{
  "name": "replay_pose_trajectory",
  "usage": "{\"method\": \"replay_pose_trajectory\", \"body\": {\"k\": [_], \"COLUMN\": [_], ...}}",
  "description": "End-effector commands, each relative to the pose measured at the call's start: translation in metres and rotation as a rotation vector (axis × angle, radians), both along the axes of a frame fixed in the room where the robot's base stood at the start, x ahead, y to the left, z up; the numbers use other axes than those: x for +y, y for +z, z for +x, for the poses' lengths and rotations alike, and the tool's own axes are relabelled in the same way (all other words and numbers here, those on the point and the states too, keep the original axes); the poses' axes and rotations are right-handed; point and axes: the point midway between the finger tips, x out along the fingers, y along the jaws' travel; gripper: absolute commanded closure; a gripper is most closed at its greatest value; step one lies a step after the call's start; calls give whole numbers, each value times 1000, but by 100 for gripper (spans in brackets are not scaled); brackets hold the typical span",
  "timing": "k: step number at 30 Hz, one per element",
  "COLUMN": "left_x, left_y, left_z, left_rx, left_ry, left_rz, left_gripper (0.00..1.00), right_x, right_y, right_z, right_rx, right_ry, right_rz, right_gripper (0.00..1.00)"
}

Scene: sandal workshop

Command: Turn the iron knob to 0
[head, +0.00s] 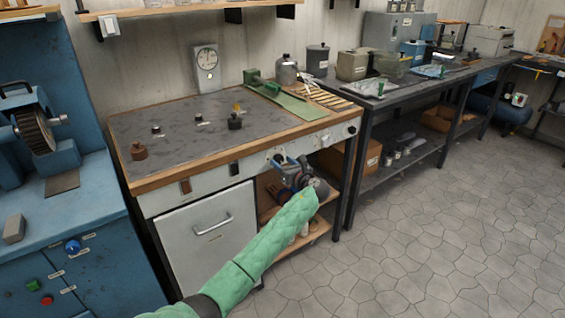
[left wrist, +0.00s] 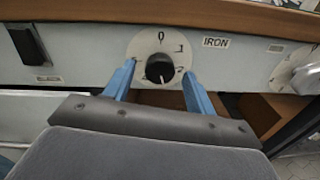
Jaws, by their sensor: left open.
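The iron knob (left wrist: 159,68) is a round black knob on a white dial plate in the left wrist view, beside an IRON label (left wrist: 216,42). The plate shows 0 at the top, 1 at upper right and 2 at right. A small pale mark shows at the knob's lower edge; I cannot tell for certain which number it indicates. My left gripper (left wrist: 160,77) is open, with one blue finger on each side of the knob and gaps visible. In the head view my left gripper (head: 283,163) is at the workbench's front panel and largely hides the knob.
Another dial (left wrist: 306,74) sits to the right on the panel, and a black switch (left wrist: 28,46) to the left. The wooden worktop edge (left wrist: 240,16) overhangs above. A white cabinet door (head: 208,240) and open shelves lie below. The floor (head: 400,240) at right is clear.

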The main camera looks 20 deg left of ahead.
Motion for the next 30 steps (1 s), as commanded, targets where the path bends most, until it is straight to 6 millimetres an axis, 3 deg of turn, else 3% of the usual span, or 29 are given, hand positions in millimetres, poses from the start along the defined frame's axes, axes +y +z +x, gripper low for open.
{"method": "replay_pose_trajectory", "body": {"k": [12, 19, 30], "left_x": [7, 7, 7], "left_y": [0, 0, -1], "left_z": [6, 6, 6], "left_rx": [-1, -1, -40], "left_ry": [0, 0, 0], "left_rz": [-2, -2, -33], "left_gripper": [44, 88, 89], "right_x": [0, 0, 0], "right_y": [5, 4, 0], "right_z": [-1, -1, -1], "right_rx": [2, 3, 1], "right_ry": [1, 1, 0], "right_rz": [0, 0, 0], "right_gripper": [64, 64, 64]}}
